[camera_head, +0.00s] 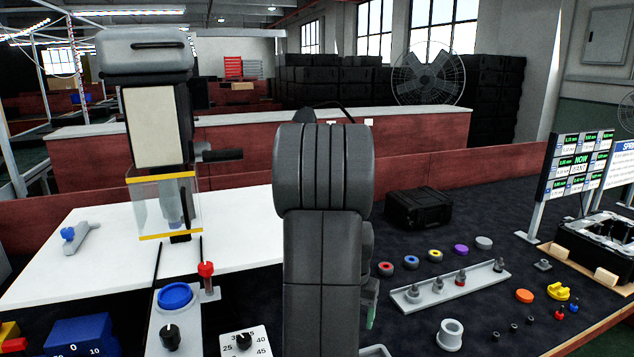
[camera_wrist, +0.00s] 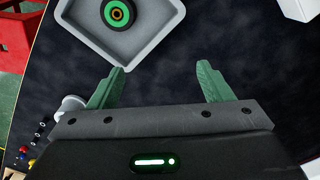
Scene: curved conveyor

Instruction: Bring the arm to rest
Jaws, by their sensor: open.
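In the wrist view my gripper (camera_wrist: 162,68) has its two green fingers spread wide apart, with nothing between them but dark table top. A grey tray (camera_wrist: 160,48) lies just beyond the fingertips, with a round black, green and orange part (camera_wrist: 118,14) in it. In the head view my dark arm stands upright in the middle and hides the table behind it. Only a bit of a green finger (camera_head: 372,316) shows at its lower right, above a light tray edge (camera_head: 375,351).
A press-like machine (camera_head: 155,120) stands left of my arm, with a blue button (camera_head: 175,296) and dials in front. To the right are coloured rings, a grey strip (camera_head: 412,298) with pegs, a white cylinder (camera_head: 450,334) and a black case (camera_head: 418,208). Some dark table between them is clear.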

